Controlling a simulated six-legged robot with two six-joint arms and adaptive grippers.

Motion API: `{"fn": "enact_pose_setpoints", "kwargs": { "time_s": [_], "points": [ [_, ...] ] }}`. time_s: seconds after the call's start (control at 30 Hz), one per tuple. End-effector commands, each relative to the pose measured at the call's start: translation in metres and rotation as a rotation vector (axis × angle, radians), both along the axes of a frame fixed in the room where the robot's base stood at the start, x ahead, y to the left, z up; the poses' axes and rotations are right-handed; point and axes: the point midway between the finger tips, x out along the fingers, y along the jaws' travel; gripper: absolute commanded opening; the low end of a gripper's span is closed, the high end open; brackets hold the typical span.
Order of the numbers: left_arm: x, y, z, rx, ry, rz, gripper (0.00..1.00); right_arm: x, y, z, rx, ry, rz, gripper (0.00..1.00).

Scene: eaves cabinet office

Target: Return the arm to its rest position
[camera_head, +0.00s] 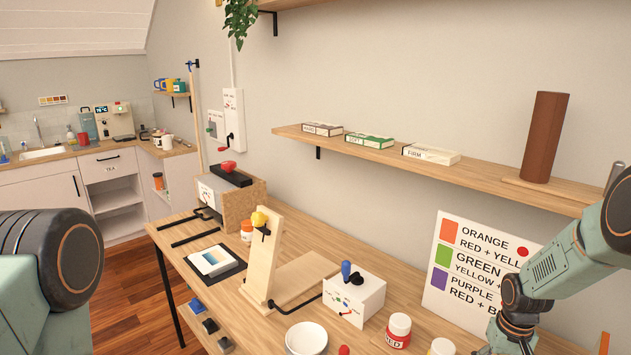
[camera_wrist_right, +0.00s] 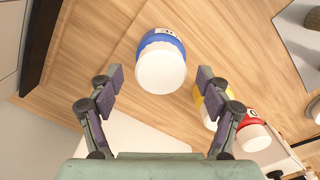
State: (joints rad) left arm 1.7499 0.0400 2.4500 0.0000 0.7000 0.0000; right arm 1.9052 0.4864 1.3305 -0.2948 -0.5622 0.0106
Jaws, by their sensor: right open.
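My right arm (camera_head: 580,255) comes in from the right in the head view and bends down towards the desk's near right part. Its gripper is largely cut off by the bottom edge there. In the right wrist view my right gripper (camera_wrist_right: 160,78) is open, with its two fingers apart and nothing held. A blue jar with a white lid (camera_wrist_right: 161,68) stands on the wooden desk beyond the gap between the fingertips, touching neither finger. At the left of the head view only a link of my left arm (camera_head: 50,265) shows; its gripper is out of view.
A yellow jar (camera_wrist_right: 212,105) and a red jar (camera_wrist_right: 252,134) stand right of the blue one. The red jar (camera_head: 398,332) also shows in the head view, near a white bowl (camera_head: 306,339) and switch box (camera_head: 354,296). A colour chart (camera_head: 470,262) leans behind; a shelf (camera_head: 480,178) hangs above.

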Motion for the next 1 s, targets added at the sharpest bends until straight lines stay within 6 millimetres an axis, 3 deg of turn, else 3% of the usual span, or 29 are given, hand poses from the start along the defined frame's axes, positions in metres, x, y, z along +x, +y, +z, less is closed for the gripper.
{"fn": "enact_pose_setpoints", "kwargs": {
  "time_s": [0.5,0.8,1.0],
  "points": [
    [0.0,0.0,0.002,0.0,0.0,0.0,0.41,0.001,0.0,0.083,0.001,-0.004,-0.025,0.78],
    [0.0,0.0,0.002,0.0,0.0,0.0,0.41,0.0,0.001,0.121,-0.001,-0.005,-0.024,0.78],
    [0.0,0.0,0.002,0.0,0.0,0.0,0.41,-0.001,0.0,0.095,-0.002,0.002,-0.025,0.78]
  ]
}}
